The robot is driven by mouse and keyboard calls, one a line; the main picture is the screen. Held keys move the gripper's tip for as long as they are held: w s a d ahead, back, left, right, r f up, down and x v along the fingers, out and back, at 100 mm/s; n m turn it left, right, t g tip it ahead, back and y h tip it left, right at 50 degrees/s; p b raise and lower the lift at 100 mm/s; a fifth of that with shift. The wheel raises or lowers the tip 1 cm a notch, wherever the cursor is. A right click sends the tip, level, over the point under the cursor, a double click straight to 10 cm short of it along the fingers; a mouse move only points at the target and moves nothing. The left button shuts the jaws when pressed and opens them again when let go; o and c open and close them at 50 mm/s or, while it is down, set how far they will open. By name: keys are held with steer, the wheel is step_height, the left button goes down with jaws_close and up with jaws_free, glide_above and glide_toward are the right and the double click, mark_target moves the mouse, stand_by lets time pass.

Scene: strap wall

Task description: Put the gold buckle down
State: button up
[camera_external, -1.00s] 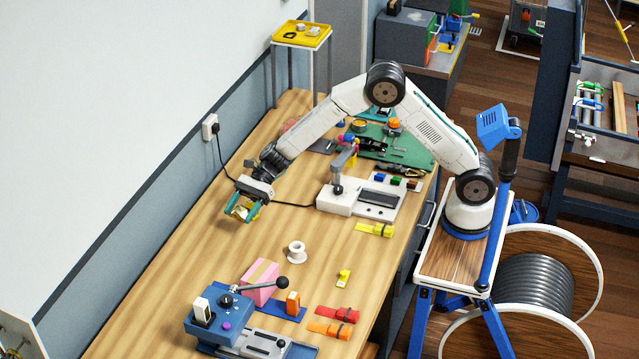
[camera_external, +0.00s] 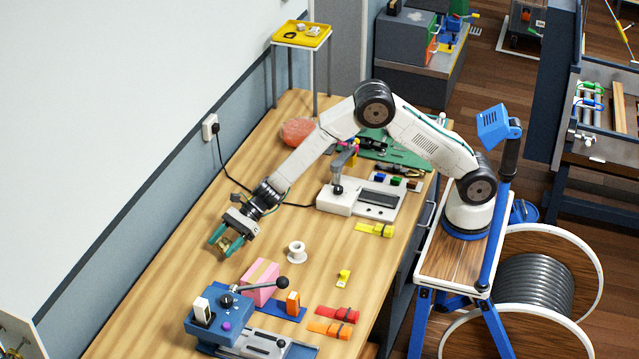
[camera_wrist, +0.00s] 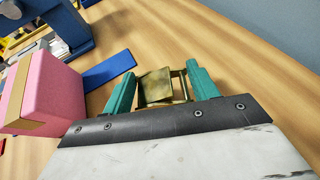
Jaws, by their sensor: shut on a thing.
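The gold buckle (camera_wrist: 161,87) is a small brass-coloured frame with a plate, held between the two teal fingers of my gripper (camera_wrist: 161,88) in the wrist view. In the external view my gripper (camera_external: 226,241) points down toward the wooden workbench, left of the white spool, with the gold buckle (camera_external: 225,245) between its fingers. I cannot tell whether the buckle touches the bench top.
A pink block (camera_external: 261,281) and a blue press (camera_external: 214,314) stand in front of my gripper. A white spool (camera_external: 297,252) stands to its right. The bench (camera_external: 175,258) left of my gripper is clear up to the wall.

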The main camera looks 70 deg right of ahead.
mark_target(225, 251)
steer(key=shift+f, duration=1.8)
steer(key=o, duration=1)
steer(key=shift+f, duration=0.15)
steer(key=shift+o, duration=0.2)
steer(key=shift+r, duration=0.25)
steer(key=v, duration=1.2)
